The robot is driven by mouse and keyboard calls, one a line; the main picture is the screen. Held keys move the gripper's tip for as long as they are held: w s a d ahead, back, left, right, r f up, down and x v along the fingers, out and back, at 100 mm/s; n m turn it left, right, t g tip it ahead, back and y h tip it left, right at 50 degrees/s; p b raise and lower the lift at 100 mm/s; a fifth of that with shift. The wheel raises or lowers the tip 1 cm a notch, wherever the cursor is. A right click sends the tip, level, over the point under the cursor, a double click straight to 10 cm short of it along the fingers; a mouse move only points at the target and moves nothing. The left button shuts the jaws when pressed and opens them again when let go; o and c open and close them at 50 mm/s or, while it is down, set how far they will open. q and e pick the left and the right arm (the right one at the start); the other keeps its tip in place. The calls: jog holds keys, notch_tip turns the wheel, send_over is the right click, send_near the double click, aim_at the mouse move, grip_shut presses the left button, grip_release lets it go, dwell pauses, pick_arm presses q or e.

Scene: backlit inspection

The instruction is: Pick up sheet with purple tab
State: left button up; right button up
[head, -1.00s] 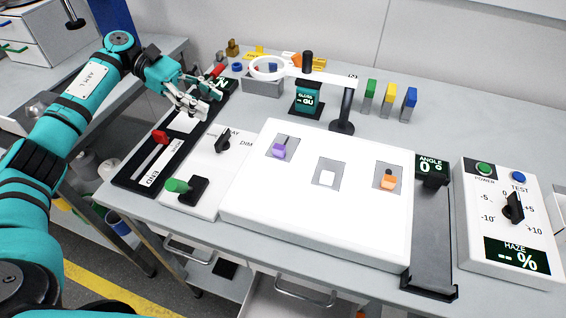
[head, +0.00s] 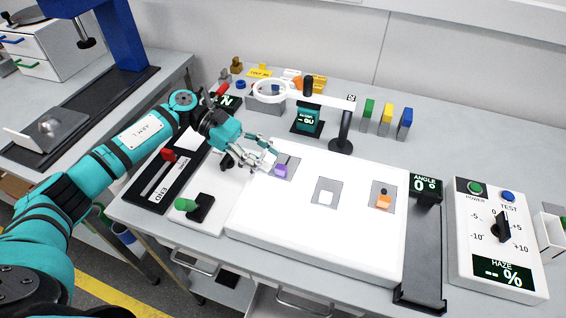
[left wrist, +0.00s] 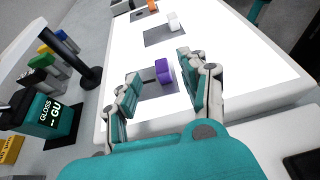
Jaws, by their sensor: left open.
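The grey sheet (head: 290,164) with the purple tab (head: 281,171) lies on the left part of the white light panel (head: 315,248). My left gripper (head: 268,160) is open at the panel's left edge, just left of the purple tab. Two more grey sheets lie on the panel: one with a white tab (head: 325,198) in the middle and one with an orange tab (head: 383,202) at right. My right gripper is out of view.
A ring magnifier (head: 273,91) on a black post stands behind the panel, near the gloss meter (head: 307,119).

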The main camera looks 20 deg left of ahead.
aim_at(279, 166)
pick_arm(q)
jog(key=p+x, duration=0.1)
jog(key=x, duration=0.2)
jog(key=shift+s+d, duration=0.15)
jog(key=shift+d, duration=0.05)
grip_shut()
